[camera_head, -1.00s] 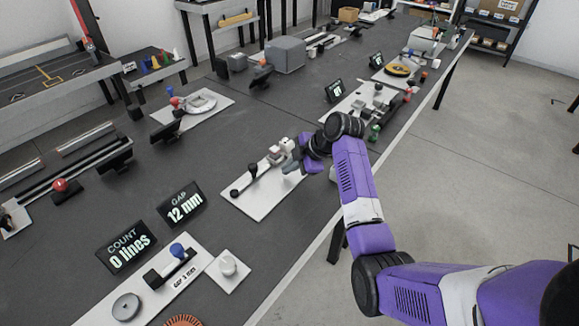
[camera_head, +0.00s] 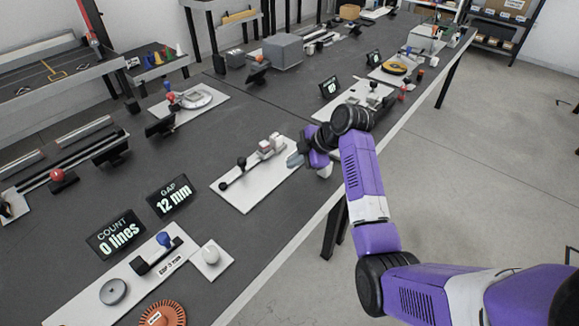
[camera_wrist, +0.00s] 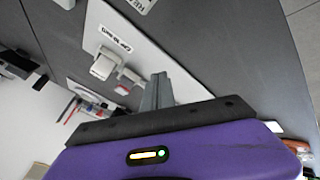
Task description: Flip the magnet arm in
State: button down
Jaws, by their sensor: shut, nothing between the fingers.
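A white plate (camera_head: 262,192) on the bench carries a lever arm with black knobs (camera_head: 241,162) and small pale blocks (camera_head: 270,147) at its far end. I cannot tell for sure which part is the magnet arm. My gripper (camera_head: 294,160) is just right of the blocks, near the plate's right edge, with no clear contact. In the wrist view, my grey fingers (camera_wrist: 157,92) are together and empty, beside the plate (camera_wrist: 105,20) and a white block (camera_wrist: 103,66). The black-knobbed lever is not clear there.
Signs reading COUNT 0 lines (camera_head: 116,233) and GAP 12 mm (camera_head: 174,196) stand to the left. An orange disc (camera_head: 162,314) is at the bottom. Bare bench lies beyond the plate.

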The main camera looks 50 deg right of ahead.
jog(key=s+d+r, duration=0.2)
jog(key=s+r, duration=0.1)
jog(key=r, duration=0.2)
jog(key=shift+d+r, duration=0.15)
dwell(0.6)
jog(key=w+d+r+m+t+h, duration=0.3)
jog(key=d+r+m+h, duration=0.1)
jog(key=d+r+m, duration=0.15)
jog(key=s+a+f+m+t+h, duration=0.1)
jog(key=s+a+m+t+h, duration=0.2)
jog(key=s+a, duration=0.5)
jog(key=s+a+f+m+t+h, duration=0.1)
jog(key=s+a+f+m+t, duration=0.3)
jog(key=a, duration=0.9)
jog(key=s+a+r+g+y, duration=0.1)
jog(key=s+a+y, duration=0.2)
jog(key=s+a, duration=0.6)
jog(key=s+a+r+n+g+y, duration=0.1)
jog(key=s+a+y, duration=0.2)
jog(key=s+a, duration=0.6)
jog(key=s, duration=0.4)
jog(key=shift+s+y, duration=0.35)
jog(key=shift+y, duration=0.05)
